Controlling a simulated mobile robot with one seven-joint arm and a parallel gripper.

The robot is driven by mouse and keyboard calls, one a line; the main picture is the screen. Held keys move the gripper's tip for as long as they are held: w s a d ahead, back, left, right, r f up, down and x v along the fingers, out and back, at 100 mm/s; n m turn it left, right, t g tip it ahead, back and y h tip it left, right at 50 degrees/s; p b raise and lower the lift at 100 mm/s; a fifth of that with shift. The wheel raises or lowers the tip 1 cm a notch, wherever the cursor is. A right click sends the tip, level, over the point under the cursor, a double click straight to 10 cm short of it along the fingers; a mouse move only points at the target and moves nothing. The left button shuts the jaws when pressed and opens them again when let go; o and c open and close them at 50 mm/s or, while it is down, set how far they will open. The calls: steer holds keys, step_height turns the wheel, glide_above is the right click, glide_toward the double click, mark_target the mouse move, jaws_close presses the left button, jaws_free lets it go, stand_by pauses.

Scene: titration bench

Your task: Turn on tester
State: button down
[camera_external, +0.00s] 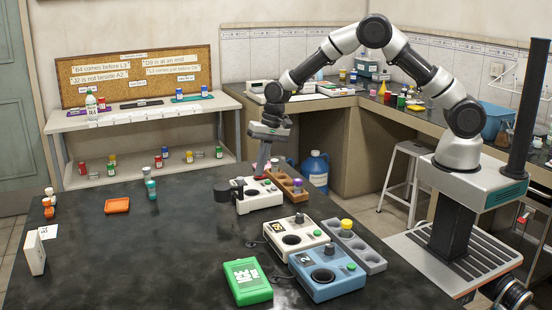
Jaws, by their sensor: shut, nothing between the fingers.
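A white bench device (260,203) with a black part on its left and a small red spot on top stands on the dark table; it may be the tester, but I see no readable label. My gripper (260,175) is shut and empty, pointing down at the back part of this device. I cannot tell whether the fingertips touch it. Two other devices stand nearer: a white one (286,228) with a round black well and green button, and a blue one (328,290) marked 2 with a similar well and green button.
A brown wooden rack (295,190) stands close right of the gripper, and a grey rack (366,254) holds a yellow-capped item. A green box (247,281) lies in front. An orange tray (117,205) and small vials stand left.

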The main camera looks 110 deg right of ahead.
steer(key=shift+s+f, duration=0.7)
steer(key=shift+s, duration=0.3)
steer(key=shift+r, duration=0.1)
steer(key=shift+d+r, duration=0.1)
steer(key=shift+r, duration=0.3)
steer(key=p+v, duration=0.1)
steer(key=v, duration=1.3)
steer(key=shift+p, duration=0.3)
steer(key=shift+w, duration=0.1)
